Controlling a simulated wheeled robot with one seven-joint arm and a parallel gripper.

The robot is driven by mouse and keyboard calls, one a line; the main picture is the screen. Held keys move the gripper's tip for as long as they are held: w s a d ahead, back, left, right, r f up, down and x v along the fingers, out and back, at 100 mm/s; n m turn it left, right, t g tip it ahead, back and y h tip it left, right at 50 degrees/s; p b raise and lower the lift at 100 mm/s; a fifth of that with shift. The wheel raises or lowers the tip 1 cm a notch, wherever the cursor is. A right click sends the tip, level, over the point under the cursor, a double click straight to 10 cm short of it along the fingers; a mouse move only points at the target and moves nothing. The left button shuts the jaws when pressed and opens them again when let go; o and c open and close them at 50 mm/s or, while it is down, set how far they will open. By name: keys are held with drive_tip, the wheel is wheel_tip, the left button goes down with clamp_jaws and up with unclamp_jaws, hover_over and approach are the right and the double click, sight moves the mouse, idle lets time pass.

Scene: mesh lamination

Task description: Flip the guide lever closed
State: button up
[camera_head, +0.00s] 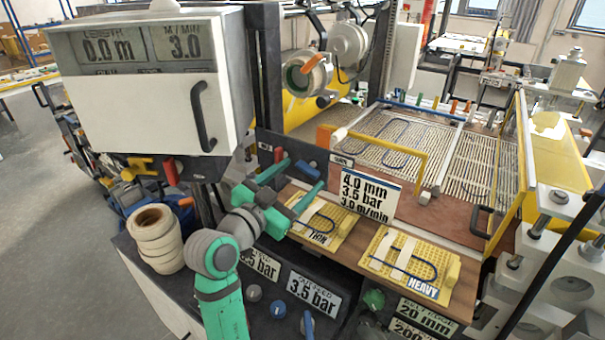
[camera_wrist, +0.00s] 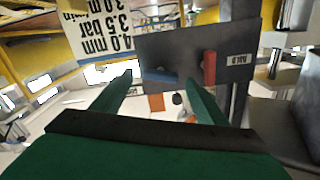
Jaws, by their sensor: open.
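A dark panel (camera_head: 262,141) carries a short blue lever (camera_head: 304,168) and an upright red lever (camera_head: 278,155). A small tag at the panel's right end appears to read GUIDE, nearest the blue lever. My green gripper (camera_head: 306,173) is open in front of the panel, its fingers pointing toward the blue lever. In the wrist view, the blue lever (camera_wrist: 161,75) lies nearly flat between the lines of the two fingertips (camera_wrist: 158,83). The red lever (camera_wrist: 209,67) stands right of the fingers. Contact with the blue lever cannot be told.
A white settings card (camera_head: 367,193) stands close to the right of my gripper. A yellow guide bar (camera_head: 385,140) spans the mesh bed behind. Sample boards marked THIN (camera_head: 342,221) and HEAVY (camera_head: 447,288) lie in front. A large display box (camera_head: 140,85) overhangs at left.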

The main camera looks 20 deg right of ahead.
drive_tip(key=shift+x, duration=1.1)
drive_tip(key=shift+w, duration=0.2)
drive_tip(key=shift+d, duration=0.15)
drive_tip(key=shift+s+d, duration=0.15)
drive_tip(key=shift+c, duration=0.9)
drive_tip(key=c, duration=0.5)
drive_tip(key=shift+a, duration=0.2)
drive_tip(key=c, duration=0.4)
drive_tip(key=shift+a, duration=0.2)
